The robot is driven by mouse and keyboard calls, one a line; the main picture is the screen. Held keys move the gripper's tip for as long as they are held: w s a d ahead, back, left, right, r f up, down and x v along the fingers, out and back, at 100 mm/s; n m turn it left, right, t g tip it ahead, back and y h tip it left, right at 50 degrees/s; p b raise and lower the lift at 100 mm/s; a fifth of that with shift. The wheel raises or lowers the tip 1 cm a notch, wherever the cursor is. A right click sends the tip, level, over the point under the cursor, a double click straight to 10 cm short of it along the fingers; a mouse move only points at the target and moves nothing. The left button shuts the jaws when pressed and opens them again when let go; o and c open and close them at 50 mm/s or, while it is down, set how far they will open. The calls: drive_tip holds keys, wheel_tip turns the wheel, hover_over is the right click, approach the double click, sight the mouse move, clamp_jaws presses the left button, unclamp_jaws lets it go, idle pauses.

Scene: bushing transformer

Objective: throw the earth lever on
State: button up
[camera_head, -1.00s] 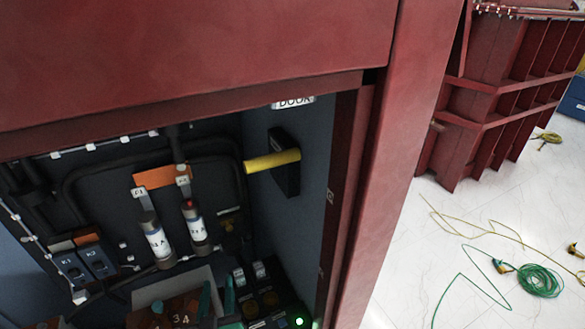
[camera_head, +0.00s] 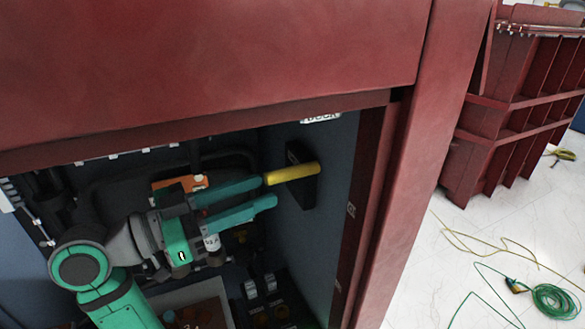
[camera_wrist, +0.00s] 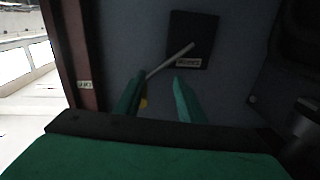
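The earth lever has a yellow handle (camera_head: 292,174) on a black plate (camera_head: 302,190) on the cabinet's right inner wall. The handle points left, out from the wall. My gripper (camera_head: 268,192) is open; its upper green fingertip lies close to the handle's free end, and the lower one is below it. In the wrist view, the black plate (camera_wrist: 192,40) carries a small label, and a grey rod (camera_wrist: 171,61) runs from it down to the left finger. A bit of yellow (camera_wrist: 144,102) shows beside that finger. I cannot tell whether finger and handle touch.
The red cabinet frame (camera_head: 385,210) stands close to the right of the lever. Fuses, cables and switches (camera_head: 262,285) fill the cabinet behind and below my arm. A red ribbed tank (camera_head: 510,110) and a green cable (camera_head: 550,300) are outside at right.

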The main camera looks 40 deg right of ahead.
sight(312, 168)
wheel_tip(312, 168, up, 4)
drive_tip(key=s+a+m+g, duration=0.2)
drive_tip(key=s+m, duration=0.1)
drive_tip(key=shift+y, duration=0.3)
drive_tip(key=x, duration=1)
drive_tip(key=shift+w+d+r, duration=0.15)
drive_tip(key=shift+w+d, duration=0.1)
drive_tip(key=shift+d, duration=0.15)
drive_tip(key=shift+c, duration=0.6)
clamp_jaws()
